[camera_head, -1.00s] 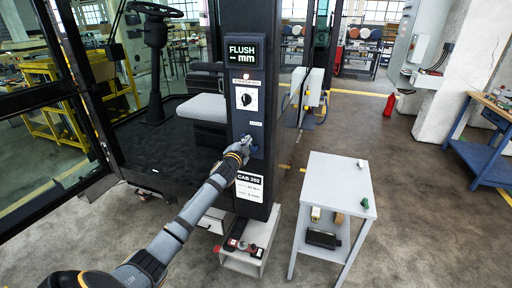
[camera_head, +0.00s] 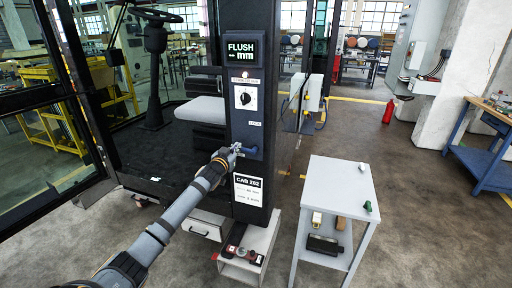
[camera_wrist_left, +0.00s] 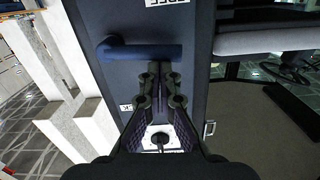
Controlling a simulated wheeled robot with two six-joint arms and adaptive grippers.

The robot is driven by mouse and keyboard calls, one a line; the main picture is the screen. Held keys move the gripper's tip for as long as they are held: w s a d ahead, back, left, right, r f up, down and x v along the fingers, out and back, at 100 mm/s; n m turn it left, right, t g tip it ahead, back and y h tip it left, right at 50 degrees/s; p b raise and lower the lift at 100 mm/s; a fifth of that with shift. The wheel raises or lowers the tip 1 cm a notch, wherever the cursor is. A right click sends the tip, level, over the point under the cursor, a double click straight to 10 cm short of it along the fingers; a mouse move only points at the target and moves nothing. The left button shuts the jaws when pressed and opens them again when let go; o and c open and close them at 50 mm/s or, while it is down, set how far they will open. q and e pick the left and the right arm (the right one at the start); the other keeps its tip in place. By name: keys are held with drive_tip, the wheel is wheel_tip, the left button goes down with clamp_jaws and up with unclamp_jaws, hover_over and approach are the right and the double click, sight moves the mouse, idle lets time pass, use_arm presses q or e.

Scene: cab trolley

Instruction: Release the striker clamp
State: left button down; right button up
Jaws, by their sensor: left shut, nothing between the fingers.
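The striker clamp lever is a dark blue handle (camera_head: 250,151) on the dark cab pillar (camera_head: 247,110), below the dial. In the left wrist view the lever (camera_wrist_left: 145,52) lies sideways, with a bent end at the left. My left gripper (camera_head: 237,149) is shut and empty beside the lever's left end in the head view. In the left wrist view its fingertips (camera_wrist_left: 160,68) are close to the lever's edge; I cannot tell whether they touch it. My right gripper is out of view.
A black selector knob (camera_head: 245,98) and a display (camera_head: 241,49) reading FLUSH and mm are on the pillar above the lever. A grey trolley (camera_head: 340,180) stands at the right with small parts. A white step box (camera_head: 262,238) sits below the pillar. Open floor lies right of the trolley.

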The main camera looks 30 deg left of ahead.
use_arm(q)
drive_tip(key=shift+a+f, duration=0.1)
drive_tip(key=shift+f, duration=0.25)
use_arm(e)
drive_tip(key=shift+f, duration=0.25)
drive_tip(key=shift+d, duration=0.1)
use_arm(q)
wheel_tip(320, 180, up, 4)
drive_tip(key=r+p, duration=0.1)
drive_tip(key=p, duration=0.3)
drive_tip(key=b+v, duration=0.2)
drive_tip(key=v, duration=0.8)
drive_tip(key=shift+s+f, duration=0.35)
drive_tip(key=shift+f, duration=0.25)
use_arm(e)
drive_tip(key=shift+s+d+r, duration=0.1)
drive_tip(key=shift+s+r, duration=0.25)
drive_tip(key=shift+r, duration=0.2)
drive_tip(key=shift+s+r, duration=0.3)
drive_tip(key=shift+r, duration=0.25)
